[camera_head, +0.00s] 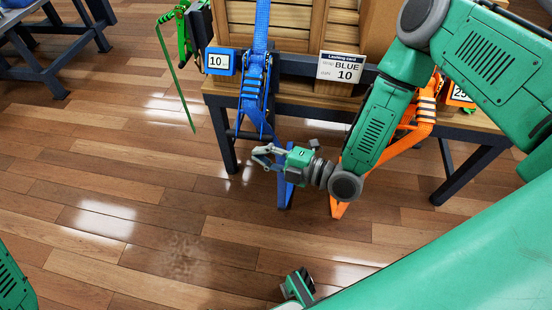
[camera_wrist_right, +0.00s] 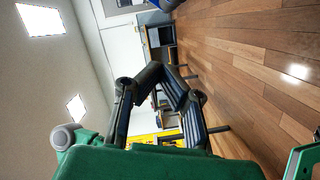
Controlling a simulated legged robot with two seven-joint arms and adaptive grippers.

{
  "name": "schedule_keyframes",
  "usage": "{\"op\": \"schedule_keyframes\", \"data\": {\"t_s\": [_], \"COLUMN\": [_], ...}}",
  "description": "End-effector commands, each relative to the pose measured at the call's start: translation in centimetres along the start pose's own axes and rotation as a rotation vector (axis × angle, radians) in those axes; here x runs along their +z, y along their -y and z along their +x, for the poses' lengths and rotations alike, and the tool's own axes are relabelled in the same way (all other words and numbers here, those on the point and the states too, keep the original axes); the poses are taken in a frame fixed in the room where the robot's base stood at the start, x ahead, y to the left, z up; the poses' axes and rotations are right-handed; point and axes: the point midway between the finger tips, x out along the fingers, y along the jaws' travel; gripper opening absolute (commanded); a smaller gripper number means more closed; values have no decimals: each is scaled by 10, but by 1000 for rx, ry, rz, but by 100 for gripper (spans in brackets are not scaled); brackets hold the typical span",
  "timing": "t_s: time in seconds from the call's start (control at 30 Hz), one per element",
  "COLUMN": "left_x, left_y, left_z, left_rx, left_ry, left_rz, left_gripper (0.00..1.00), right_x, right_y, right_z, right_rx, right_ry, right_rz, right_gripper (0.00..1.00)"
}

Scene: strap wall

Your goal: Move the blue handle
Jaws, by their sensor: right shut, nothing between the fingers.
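The blue handle (camera_head: 253,88) is the ratchet lever on a blue strap (camera_head: 261,28) at the front of the crate, beside a tag reading 10. The blue strap's tail hangs below it toward the floor. My right gripper (camera_head: 260,156) is below the blue handle, by the hanging tail; whether it touches the tail is unclear. In the right wrist view its dark fingers (camera_wrist_right: 157,70) meet with nothing between them. A small green and dark part at the bottom edge of the head view seems to be my left gripper (camera_head: 298,286); its fingers are mostly cut off.
A card (camera_head: 341,68) reads BLUE 10. An orange strap (camera_head: 413,126) hangs right of the blue one, partly behind my right arm. A green strap (camera_head: 176,72) hangs at the left. The table (camera_head: 300,105) has dark legs. The wooden floor (camera_head: 140,180) in front is clear.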

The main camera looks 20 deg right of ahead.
Motion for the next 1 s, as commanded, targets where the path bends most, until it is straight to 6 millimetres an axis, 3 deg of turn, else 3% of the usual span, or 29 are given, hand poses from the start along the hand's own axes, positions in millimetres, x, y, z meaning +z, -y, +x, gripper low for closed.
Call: {"op": "schedule_keyframes", "data": {"t_s": [0.17,0.23,0.4,1.0], "left_x": [1,1,1,1], "left_y": [0,0,0,0], "left_z": [11,16,22,24], "left_rx": [0,0,0,0], "left_ry": [0,0,0,0], "left_rz": [0,0,0,0], "left_gripper": [0,0,0,0], "right_x": [0,16,34,42], "right_y": [1,1,1,2], "right_z": [38,38,43,44], "right_rx": [3,3,2,4], "right_ry": [-1,5,2,0], "right_rz": [0,-2,0,-13], "right_gripper": [0,0,0,0]}}
